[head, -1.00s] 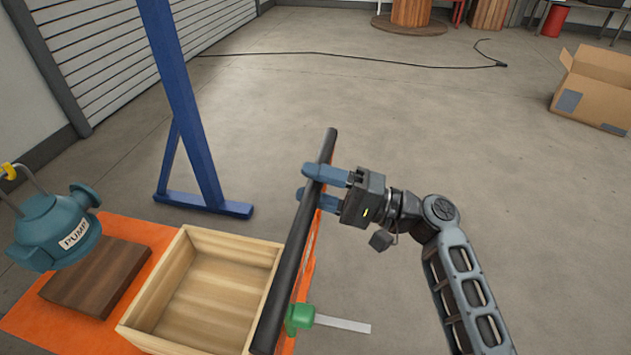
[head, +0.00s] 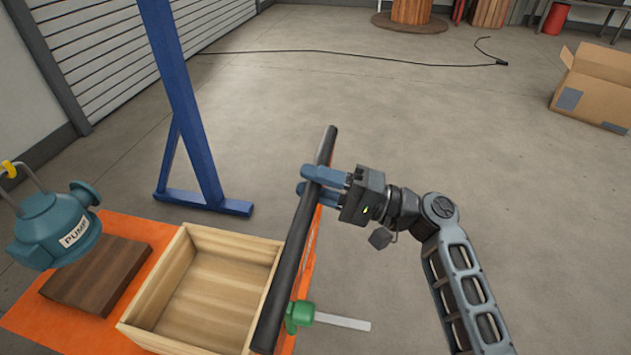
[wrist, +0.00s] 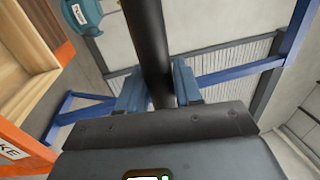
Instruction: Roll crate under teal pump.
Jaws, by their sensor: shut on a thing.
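The open wooden crate (head: 150,332) stands on an orange surface (head: 30,310) at the lower left of the head view and looks empty. The teal pump (head: 55,240) hangs from a hook at the far left, over a dark brown block, left of the crate. A black bar (head: 293,250) runs along the crate's right side. My gripper (head: 315,184) is shut on this bar near its far end. The wrist view also shows the bar (wrist: 148,45) between both fingers, with the crate (wrist: 40,35) and pump (wrist: 80,15) at upper left.
The dark block (head: 97,277) lies left of the crate. A blue frame (head: 185,115) stands behind. A green part with a grey strip (head: 300,315) sits by the bar's near end. A cardboard box (head: 592,90) and a thin cable lie farther off. The floor between is open.

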